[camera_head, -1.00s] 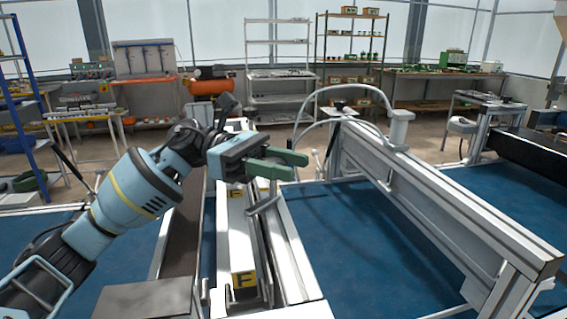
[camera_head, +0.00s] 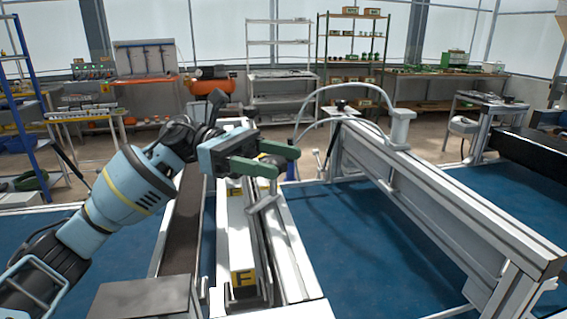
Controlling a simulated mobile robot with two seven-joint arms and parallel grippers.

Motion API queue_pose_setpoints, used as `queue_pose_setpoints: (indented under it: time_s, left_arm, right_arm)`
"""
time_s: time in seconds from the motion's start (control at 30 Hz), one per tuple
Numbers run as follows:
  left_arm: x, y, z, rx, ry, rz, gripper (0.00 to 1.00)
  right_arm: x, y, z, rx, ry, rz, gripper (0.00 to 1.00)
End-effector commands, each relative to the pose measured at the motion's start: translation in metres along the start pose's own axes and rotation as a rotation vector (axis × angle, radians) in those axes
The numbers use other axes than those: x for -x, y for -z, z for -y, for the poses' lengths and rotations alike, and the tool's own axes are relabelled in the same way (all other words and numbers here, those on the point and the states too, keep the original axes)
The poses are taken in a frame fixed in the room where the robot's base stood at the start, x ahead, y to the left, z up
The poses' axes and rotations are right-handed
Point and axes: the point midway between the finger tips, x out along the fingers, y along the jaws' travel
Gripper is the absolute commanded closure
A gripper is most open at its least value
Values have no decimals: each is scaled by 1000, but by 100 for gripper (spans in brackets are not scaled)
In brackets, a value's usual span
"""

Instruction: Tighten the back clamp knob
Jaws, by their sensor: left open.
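My left gripper (camera_head: 287,162) is in the middle of the picture, its two green fingers apart and empty, pointing right. It hangs above the white rail (camera_head: 236,240) with yellow "F" labels. A small black knob (camera_head: 340,104) stands on the far end of the grey gantry beam, to the right of and beyond the fingers, clear of them. A grey metal handle (camera_head: 263,203) shows just below the fingers; whether it touches them I cannot tell. I cannot tell for certain which part is the back clamp knob. My right gripper is not in view.
The grey gantry beam (camera_head: 450,185) runs from the middle to the lower right over a blue bed (camera_head: 370,235). A curved grey hose (camera_head: 345,87) arches over its far end. Shelves (camera_head: 352,50) and benches stand at the back.

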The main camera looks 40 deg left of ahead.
Motion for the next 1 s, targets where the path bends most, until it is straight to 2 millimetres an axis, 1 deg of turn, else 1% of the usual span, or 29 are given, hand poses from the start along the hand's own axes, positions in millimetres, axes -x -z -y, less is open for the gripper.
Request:
queue_pose_setpoints:
  time_s: [0.03, 0.2, 0.3, 0.4, 0.53, 0.83, 0.93, 1.0]
  left_arm:
    - [9, 3, -1, 3, -4, -1, 41]
    - [36, 2, -1, 1, -3, -1, 41]
    - [48, 2, -1, 1, -2, 0, 41]
    - [55, 1, 0, 0, -2, 1, 41]
    - [58, 0, 0, -1, 0, 0, 41]
    - [58, -3, 1, -4, 0, 1, 41]
    - [58, -16, 2, -14, 0, 3, 41]
    - [59, -31, 5, -28, 0, 5, 41]
  right_arm:
    - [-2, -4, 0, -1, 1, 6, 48]
    - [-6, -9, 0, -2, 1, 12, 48]
    - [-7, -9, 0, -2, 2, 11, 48]
    - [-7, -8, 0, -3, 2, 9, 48]
    - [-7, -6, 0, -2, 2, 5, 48]
    - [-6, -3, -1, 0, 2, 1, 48]
    - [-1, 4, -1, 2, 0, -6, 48]
    - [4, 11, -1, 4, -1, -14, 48]
